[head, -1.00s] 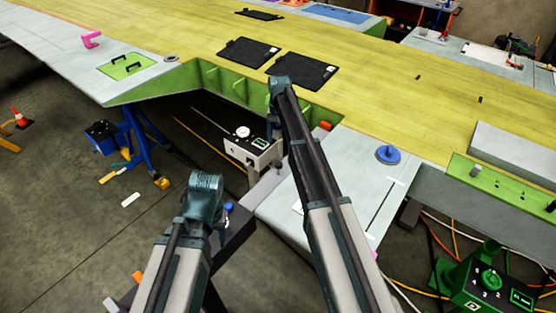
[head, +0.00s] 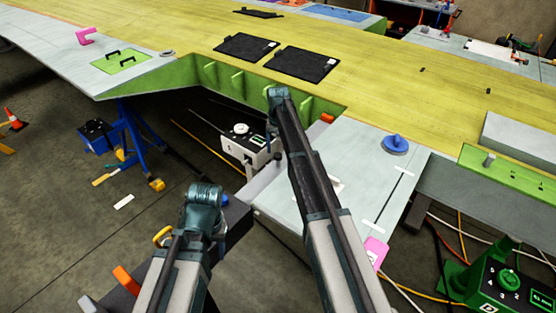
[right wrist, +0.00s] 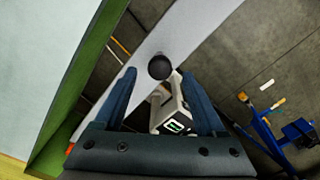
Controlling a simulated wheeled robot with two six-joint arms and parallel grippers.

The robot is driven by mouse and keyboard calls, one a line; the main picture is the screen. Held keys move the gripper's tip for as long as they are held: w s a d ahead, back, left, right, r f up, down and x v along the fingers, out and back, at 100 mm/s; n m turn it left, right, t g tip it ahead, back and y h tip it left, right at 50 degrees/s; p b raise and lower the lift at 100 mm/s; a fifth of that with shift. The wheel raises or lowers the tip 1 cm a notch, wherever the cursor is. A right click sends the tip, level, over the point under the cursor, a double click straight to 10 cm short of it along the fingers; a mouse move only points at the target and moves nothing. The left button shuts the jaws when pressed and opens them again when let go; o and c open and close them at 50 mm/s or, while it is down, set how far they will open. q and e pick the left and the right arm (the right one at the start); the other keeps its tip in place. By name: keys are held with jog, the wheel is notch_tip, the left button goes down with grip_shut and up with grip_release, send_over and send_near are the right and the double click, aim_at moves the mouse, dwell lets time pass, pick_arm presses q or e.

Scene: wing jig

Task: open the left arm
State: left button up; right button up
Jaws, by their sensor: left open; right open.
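My left gripper (head: 204,204) is at the lower middle of the head view, at the end of the left arm. Its jaws are open, though its fingertips are mostly hidden behind its wrist. No object shows in its grasp. My right gripper (head: 273,132) hangs in front of the notch in the wing's edge, right of the left gripper. In the right wrist view its two fingers (right wrist: 160,84) are spread apart. A dark round knob (right wrist: 160,67) appears between the fingertips, over a grey bar; I cannot tell whether it touches.
The wing (head: 400,80) fills the upper view, with black panels (head: 307,64) and a blue disc (head: 396,144) on top. A white box with a dial (head: 241,145) stands beneath the notch. A blue stand (head: 128,130) is left; a green control box (head: 508,287) is lower right.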

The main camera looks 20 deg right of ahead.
notch_tip(320, 180, down, 3)
jog(key=shift+r+b, duration=0.2)
jog(key=shift+b, duration=0.6)
pick_arm(q)
notch_tip(320, 180, down, 3)
jog(key=shift+r, duration=0.2)
pick_arm(e)
grip_shut()
dwell(0.4)
